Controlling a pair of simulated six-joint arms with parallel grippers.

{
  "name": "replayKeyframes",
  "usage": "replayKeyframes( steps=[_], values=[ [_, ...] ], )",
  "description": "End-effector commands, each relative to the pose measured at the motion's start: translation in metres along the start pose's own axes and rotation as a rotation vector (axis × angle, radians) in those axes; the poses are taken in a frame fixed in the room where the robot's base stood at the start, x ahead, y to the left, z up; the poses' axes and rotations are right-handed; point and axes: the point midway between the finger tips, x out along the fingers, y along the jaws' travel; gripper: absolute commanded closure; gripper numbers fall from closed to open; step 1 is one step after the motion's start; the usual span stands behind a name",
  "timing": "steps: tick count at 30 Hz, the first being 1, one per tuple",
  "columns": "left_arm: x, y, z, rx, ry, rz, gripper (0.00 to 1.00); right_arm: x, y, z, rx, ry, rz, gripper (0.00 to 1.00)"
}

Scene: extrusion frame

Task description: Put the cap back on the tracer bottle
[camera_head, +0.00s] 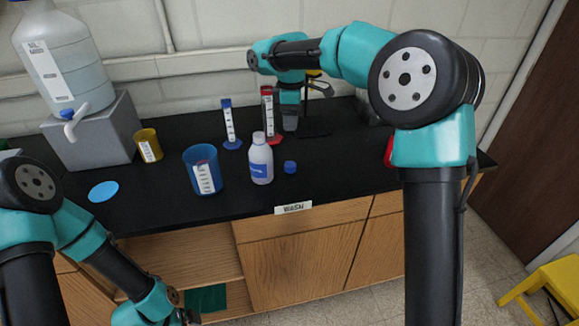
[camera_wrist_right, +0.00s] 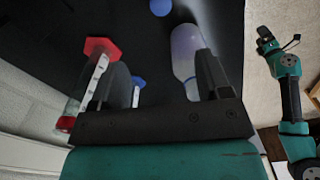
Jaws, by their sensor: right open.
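The tracer bottle (camera_head: 261,162), white with a blue label, stands upright near the front of the black counter. Its neck looks uncapped. A small blue cap (camera_head: 290,167) lies on the counter just right of it, apart from it. In the right wrist view the bottle (camera_wrist_right: 185,52) shows beside one finger, and the cap (camera_wrist_right: 160,7) is at the top edge. My right gripper (camera_head: 290,122) is open and empty, behind the bottle and beside the red-based cylinder. My left gripper (camera_head: 178,316) is low in front of the cabinet, partly cut off; its jaws are unclear.
A red-based cylinder (camera_head: 268,115) and a blue-based cylinder (camera_head: 229,125) stand behind the bottle. A blue beaker (camera_head: 203,172) is at its left, with a yellow cup (camera_head: 148,145) and a blue disc (camera_head: 104,191) farther left.

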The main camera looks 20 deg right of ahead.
Motion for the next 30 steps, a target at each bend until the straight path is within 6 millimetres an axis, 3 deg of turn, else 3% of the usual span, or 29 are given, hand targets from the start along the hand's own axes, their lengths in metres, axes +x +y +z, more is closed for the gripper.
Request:
replayKeyframes(
  steps=[5,24,30],
  values=[
    [0.000,0.000,0.000,-0.001,0.001,0.000,0.00,0.012,0.000,0.000,0.001,0.000,-0.001,0.29],
    [0.000,0.000,0.000,-0.002,0.001,0.000,0.00,0.114,-0.001,0.000,0.001,-0.001,-0.002,0.29],
    [0.000,0.000,0.000,-0.002,0.001,0.000,0.00,0.122,0.000,0.000,0.001,0.001,0.001,0.29]
  ],
)
